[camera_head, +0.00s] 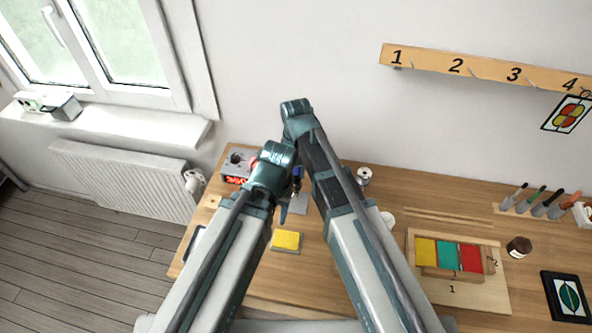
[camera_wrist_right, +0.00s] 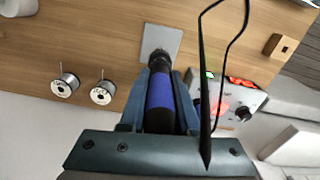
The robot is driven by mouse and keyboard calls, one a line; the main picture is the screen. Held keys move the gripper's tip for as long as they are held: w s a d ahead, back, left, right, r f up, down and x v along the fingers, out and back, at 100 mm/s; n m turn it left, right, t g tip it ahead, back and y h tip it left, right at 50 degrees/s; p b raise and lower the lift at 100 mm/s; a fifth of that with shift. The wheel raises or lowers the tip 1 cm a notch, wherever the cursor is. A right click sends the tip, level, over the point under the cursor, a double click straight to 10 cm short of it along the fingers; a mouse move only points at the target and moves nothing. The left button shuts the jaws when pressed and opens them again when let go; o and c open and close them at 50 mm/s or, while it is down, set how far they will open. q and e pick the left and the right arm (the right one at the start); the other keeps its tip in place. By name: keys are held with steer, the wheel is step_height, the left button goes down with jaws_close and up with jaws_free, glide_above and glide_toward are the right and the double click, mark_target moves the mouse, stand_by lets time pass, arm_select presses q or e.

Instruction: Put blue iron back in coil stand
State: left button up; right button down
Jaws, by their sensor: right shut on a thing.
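The blue iron (camera_wrist_right: 160,98) shows in the right wrist view with its blue handle between the fingers of my right gripper (camera_wrist_right: 160,84), which is shut on it. The iron's dark front end points at a grey square plate (camera_wrist_right: 168,37), the base of the coil stand. In the head view the iron (camera_head: 297,181) is a small dark blue piece above the stand's plate (camera_head: 298,204). The coil is hidden, so I cannot tell whether the iron's tip is inside it. My left arm is in the head view, but its jaws cannot be made out.
A grey control box (camera_head: 237,164) with a red display stands beside the stand. A black cord (camera_wrist_right: 204,95) runs close to the gripper. A yellow sponge (camera_head: 286,240) lies in front of the stand. Wire spools (camera_wrist_right: 65,85) are nearby. A wooden board (camera_head: 455,292) with coloured panes lies right.

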steer(key=shift+f+b, duration=1)
steer(key=shift+f, duration=0.05)
steer(key=shift+c, duration=0.3)
jaws_free()
steer(key=shift+r, duration=0.15)
step_height(320, 180, up, 7)
steer(key=p, duration=0.7)
stand_by(0.7)
